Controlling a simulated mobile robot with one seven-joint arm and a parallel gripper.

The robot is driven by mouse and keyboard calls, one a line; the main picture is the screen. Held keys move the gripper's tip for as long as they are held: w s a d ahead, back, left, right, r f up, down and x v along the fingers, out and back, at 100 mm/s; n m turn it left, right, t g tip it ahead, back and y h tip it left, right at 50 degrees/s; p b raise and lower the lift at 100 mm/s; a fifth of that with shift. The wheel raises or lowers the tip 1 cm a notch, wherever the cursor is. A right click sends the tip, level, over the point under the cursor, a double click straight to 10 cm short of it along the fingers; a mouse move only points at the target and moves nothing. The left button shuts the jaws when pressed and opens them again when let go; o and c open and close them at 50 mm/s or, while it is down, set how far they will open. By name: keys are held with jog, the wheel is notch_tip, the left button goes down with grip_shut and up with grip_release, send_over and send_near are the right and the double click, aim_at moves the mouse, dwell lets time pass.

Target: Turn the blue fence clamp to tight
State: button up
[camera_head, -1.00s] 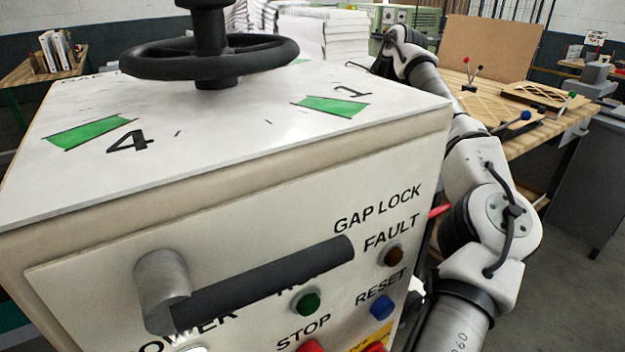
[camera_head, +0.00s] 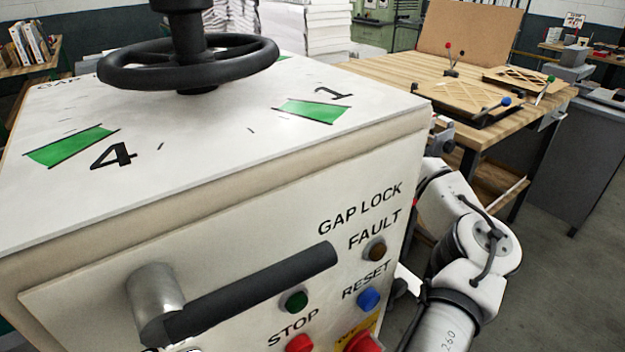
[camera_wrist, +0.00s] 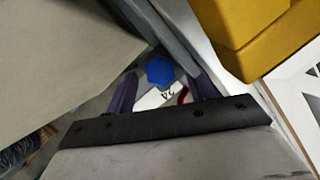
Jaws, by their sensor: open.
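A blue hexagonal knob (camera_wrist: 160,70), which looks like the fence clamp, shows in the wrist view, ahead of my gripper (camera_wrist: 163,88). My gripper is open, with one dark finger on each side of the knob in the picture. I cannot tell whether the knob lies between the fingers or beyond them. A white label with partly hidden black marks (camera_wrist: 168,95) and a bit of red lie just below it. In the head view my gripper is hidden behind the white machine cabinet. How the clamp is set cannot be read.
The white cabinet (camera_head: 230,235) with a black handwheel (camera_head: 190,62) and grey bar handle (camera_head: 250,290) fills the head view's left. A wooden bench (camera_head: 400,82) holds a blue-knobbed lever (camera_head: 505,101). A yellow block (camera_wrist: 245,35) and grey surfaces crowd the gripper.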

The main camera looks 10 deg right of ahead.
jog(key=shift+a+f, duration=0.15)
jog(key=shift+f, duration=0.2)
jog(key=c, duration=1)
jog(key=shift+o, duration=0.2)
